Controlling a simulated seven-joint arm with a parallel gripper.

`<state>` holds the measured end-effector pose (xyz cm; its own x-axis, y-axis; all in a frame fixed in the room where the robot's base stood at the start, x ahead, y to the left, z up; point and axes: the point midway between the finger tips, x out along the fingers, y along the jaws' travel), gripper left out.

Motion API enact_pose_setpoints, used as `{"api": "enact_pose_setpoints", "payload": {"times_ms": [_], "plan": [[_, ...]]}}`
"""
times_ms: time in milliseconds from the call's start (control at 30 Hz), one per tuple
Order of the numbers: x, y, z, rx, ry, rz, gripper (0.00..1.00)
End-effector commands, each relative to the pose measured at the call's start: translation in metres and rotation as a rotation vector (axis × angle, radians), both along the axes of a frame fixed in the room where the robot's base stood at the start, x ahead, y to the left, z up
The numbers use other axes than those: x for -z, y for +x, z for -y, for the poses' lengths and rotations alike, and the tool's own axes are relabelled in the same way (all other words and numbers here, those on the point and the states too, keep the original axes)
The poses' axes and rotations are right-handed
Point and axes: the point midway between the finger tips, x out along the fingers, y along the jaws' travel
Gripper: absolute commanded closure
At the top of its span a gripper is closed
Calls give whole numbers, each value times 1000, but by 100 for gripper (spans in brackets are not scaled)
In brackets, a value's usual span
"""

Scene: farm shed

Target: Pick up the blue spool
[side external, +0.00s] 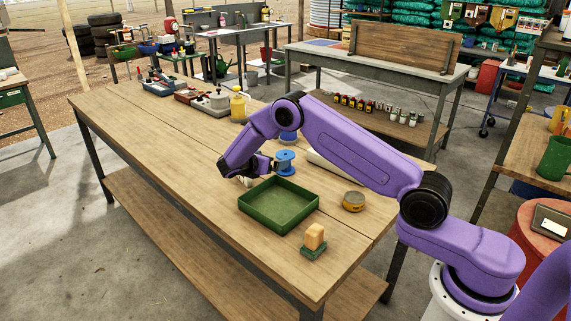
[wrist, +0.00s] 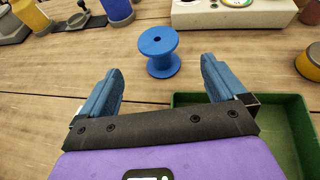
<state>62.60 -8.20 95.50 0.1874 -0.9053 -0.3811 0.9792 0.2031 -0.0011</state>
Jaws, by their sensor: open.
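The blue spool (side external: 286,162) stands upright on the wooden workbench, behind the green tray. In the wrist view the spool (wrist: 161,54) shows whole, with a dark hole in its top. It lies ahead of my gripper (wrist: 161,68), roughly centred between the two fingers and just beyond their tips. The fingers are wide apart with nothing between them, and do not appear to touch the spool. In the side view my gripper (side external: 264,168) is low over the bench, left of the spool; its fingertips are hard to make out there.
The green tray (side external: 243,206) is close to my gripper, with its rim (wrist: 186,99) near the right finger. A round yellow tin (side external: 353,201) and a sponge-like block (side external: 315,236) stand nearby. A pale device (wrist: 205,16) is behind the spool. The bench's left front is clear.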

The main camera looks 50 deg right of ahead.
Motion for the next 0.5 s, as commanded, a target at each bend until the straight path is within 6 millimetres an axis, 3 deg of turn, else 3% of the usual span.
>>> {"api": "enact_pose_setpoints", "payload": {"times_ms": [200, 500], "plan": [[16, 7, 38, 3, 2, -1, 2], [25, 13, 60, 0, 2, 0, 2]]}}
